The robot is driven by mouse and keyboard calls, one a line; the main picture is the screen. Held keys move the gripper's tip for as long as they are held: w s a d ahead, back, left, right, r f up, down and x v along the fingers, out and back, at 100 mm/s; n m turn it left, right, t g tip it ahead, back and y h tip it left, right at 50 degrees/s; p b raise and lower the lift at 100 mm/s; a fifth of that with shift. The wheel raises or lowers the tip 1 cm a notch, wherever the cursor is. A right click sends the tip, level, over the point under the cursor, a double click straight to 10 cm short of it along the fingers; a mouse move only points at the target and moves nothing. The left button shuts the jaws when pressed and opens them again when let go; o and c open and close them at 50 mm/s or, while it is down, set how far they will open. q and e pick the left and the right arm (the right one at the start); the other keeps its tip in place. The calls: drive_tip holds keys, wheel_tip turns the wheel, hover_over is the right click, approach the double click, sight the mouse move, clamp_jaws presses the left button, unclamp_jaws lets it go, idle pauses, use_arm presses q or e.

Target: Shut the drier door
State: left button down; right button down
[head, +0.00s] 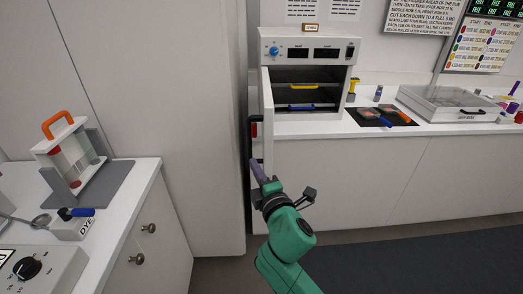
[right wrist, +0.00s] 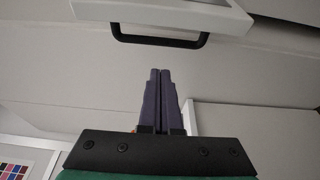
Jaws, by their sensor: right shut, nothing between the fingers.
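The drier (head: 304,47) is a white box on the back counter with a blue knob and dark displays. Its door (head: 267,105) stands wide open, swung out from the left side and seen nearly edge-on; the inside with its shelves shows. A black bar handle (head: 251,140) is on the door's left face. My right gripper (head: 256,166) is shut and empty, low by the door's near edge. In the right wrist view, its closed fingers (right wrist: 160,80) point at the handle (right wrist: 158,40) with a gap between; the white door (right wrist: 175,12) is beyond. My left gripper is out of view.
A tall pale cabinet (head: 165,100) stands close left of the door. On the back counter, a dark mat (head: 383,117) with tools and a clear-lidded box (head: 455,103) lie right of the drier. A left counter (head: 125,195) holds a stand and dye block.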

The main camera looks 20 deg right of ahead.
drive_tip(key=w+d+p, duration=0.2)
drive_tip(key=w+d, duration=0.1)
drive_tip(key=w, duration=0.3)
drive_tip(key=shift+w+d+p, duration=0.15)
drive_tip(key=shift+d+p, duration=0.1)
drive_tip(key=shift+p, duration=0.15)
drive_tip(key=shift+f, duration=0.1)
